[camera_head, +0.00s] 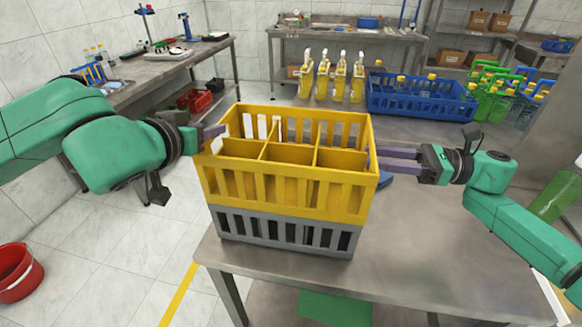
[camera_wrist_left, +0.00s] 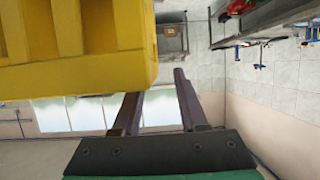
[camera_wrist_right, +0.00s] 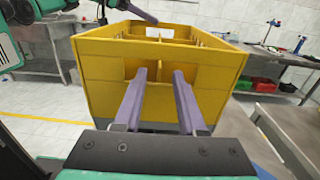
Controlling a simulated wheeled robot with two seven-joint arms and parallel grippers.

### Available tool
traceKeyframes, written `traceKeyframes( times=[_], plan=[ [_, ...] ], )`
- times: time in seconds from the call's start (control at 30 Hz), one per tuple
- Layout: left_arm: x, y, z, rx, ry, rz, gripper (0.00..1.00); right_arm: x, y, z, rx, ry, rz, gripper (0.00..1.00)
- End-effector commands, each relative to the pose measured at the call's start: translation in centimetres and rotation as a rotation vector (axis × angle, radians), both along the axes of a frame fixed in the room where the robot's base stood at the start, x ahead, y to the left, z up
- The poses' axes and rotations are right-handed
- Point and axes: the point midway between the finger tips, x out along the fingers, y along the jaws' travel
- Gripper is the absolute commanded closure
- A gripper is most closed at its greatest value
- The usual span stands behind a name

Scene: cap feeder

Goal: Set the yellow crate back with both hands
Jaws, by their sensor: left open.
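The yellow crate (camera_head: 290,190) is divided into several compartments, all looking empty. It sits upright on a grey crate (camera_head: 285,232) at the table's front left corner. My left gripper (camera_head: 213,132) is at the crate's left side, near the top edge; in the left wrist view its fingers (camera_wrist_left: 158,85) are apart with nothing between them, and the yellow wall (camera_wrist_left: 80,80) is close by. My right gripper (camera_head: 380,160) is at the right side; in the right wrist view its fingers (camera_wrist_right: 160,75) are apart, facing the end wall (camera_wrist_right: 110,90). I cannot tell whether either touches the crate.
A blue crate (camera_head: 420,112) with yellow-capped bottles stands at the back of the steel table (camera_head: 440,240). Several yellow bottles (camera_head: 340,80) stand left of it, green racks (camera_head: 495,90) right. A red bucket (camera_head: 18,272) is on the floor.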

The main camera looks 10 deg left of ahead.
Motion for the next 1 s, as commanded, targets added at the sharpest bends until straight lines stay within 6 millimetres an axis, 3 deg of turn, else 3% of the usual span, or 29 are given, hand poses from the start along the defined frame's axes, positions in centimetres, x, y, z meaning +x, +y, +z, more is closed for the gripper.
traceKeyframes(
  times=[0.3, 0.63, 0.73, 0.77, 1.0],
  plan=[
    [3.2, -0.5, -1.5, 0.001, 0.005, -0.013, 0.57, 0.0, 3.5, 0.0, 0.001, 0.000, 0.002, 0.60],
    [3.6, -0.6, -1.5, 0.000, 0.002, -0.016, 0.57, 0.0, 3.9, 0.0, 0.000, 0.001, 0.000, 0.60],
    [3.6, -0.6, -1.5, 0.000, 0.002, -0.015, 0.96, 0.0, 3.8, 0.0, 0.000, 0.001, 0.000, 0.98],
    [3.6, -0.6, -1.5, 0.000, 0.002, -0.015, 1.00, 0.0, 3.8, 0.0, 0.000, 0.001, 0.000, 1.00],
    [3.6, -0.6, -1.6, 0.000, 0.003, -0.016, 1.00, 0.0, 3.8, 0.0, 0.000, 0.001, 0.001, 1.00]
  ],
)
